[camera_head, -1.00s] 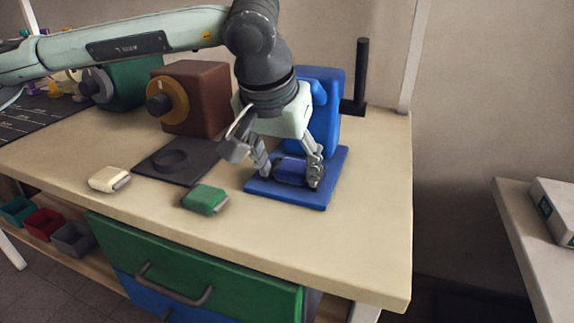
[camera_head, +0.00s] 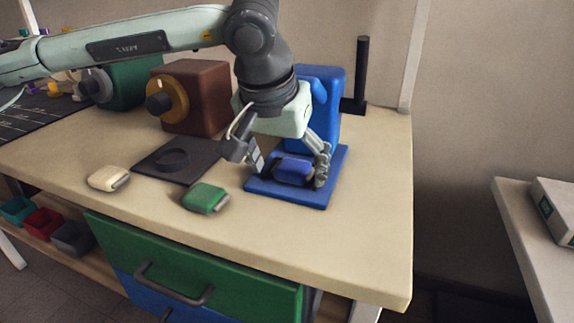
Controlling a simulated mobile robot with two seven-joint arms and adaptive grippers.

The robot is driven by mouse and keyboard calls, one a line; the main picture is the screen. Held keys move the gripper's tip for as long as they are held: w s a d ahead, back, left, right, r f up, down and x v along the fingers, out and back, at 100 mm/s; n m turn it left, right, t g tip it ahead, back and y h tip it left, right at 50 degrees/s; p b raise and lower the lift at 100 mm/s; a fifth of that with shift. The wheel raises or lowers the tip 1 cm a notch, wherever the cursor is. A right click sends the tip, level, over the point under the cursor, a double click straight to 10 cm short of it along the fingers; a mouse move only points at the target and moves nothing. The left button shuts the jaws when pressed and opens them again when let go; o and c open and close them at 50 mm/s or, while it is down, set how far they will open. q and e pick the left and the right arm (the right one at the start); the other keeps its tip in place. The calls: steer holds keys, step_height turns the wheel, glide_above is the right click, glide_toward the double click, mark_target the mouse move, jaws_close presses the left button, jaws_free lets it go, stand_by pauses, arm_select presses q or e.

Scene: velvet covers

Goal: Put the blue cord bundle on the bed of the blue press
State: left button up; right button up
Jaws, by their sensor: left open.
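The blue cord bundle (camera_head: 292,171) lies on the flat blue bed (camera_head: 305,197) of the blue press (camera_head: 327,112). My left gripper (camera_head: 289,174) is low over the bed, open, with one finger on each side of the bundle. The left finger stands apart from the bundle; the right finger is close to its right end, and I cannot tell if they touch. The gripper and wrist hide part of the press body. My right gripper is not in view.
A green bundle (camera_head: 205,198) and a cream bundle (camera_head: 108,179) lie near the table's front edge. A dark plate with a ring (camera_head: 172,162) lies behind them. A brown box with a yellow dial (camera_head: 190,97) stands behind. A black post (camera_head: 361,75) rises right of the press.

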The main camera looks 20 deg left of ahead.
arm_select(q)
steer(key=shift+r, duration=0.2)
steer(key=v, duration=1.2)
steer(key=shift+p, duration=0.4)
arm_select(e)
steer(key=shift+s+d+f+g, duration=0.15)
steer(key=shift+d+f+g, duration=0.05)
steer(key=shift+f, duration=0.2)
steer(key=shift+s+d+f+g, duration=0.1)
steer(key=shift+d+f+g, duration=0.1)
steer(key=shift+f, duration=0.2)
